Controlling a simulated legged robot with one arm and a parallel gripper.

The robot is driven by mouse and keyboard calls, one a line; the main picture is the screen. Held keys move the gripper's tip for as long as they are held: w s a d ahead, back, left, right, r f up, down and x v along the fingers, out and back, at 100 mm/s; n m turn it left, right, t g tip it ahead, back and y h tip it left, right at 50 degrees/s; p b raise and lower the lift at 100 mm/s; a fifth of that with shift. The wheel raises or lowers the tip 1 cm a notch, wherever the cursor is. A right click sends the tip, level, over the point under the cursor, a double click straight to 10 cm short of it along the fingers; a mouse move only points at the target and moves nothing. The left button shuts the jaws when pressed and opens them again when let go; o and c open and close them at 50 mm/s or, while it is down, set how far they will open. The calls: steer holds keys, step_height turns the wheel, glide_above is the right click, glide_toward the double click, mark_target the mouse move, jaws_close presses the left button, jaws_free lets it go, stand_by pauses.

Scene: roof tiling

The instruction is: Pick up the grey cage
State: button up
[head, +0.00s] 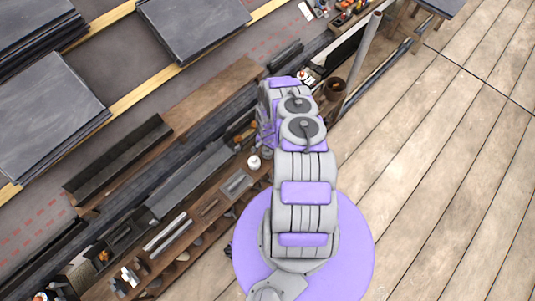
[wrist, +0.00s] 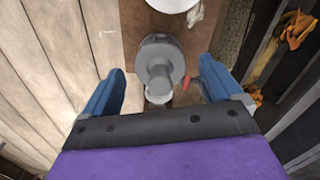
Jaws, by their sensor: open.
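My gripper (wrist: 162,66) is open in the wrist view, with one blue finger on the left and one on the right. A grey round object with a thick cylinder (wrist: 158,52) shows between and just beyond the fingers, over a brown board. It may be the grey cage, but its shape is not clear enough to be sure. No finger clearly touches it. In the head view my arm hides most of the gripper and the spot below it, and no cage can be made out there.
In the wrist view, a white round thing (wrist: 175,4) is at the top and a small red item (wrist: 193,83) lies near the right finger. In the head view, a cluttered wooden shelf (head: 208,215) runs diagonally beside my arm. The plank floor (head: 440,170) on the right is clear.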

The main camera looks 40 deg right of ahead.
steer(key=shift+f, duration=0.9)
steer(key=shift+r, duration=0.1)
steer(key=c, duration=1.1)
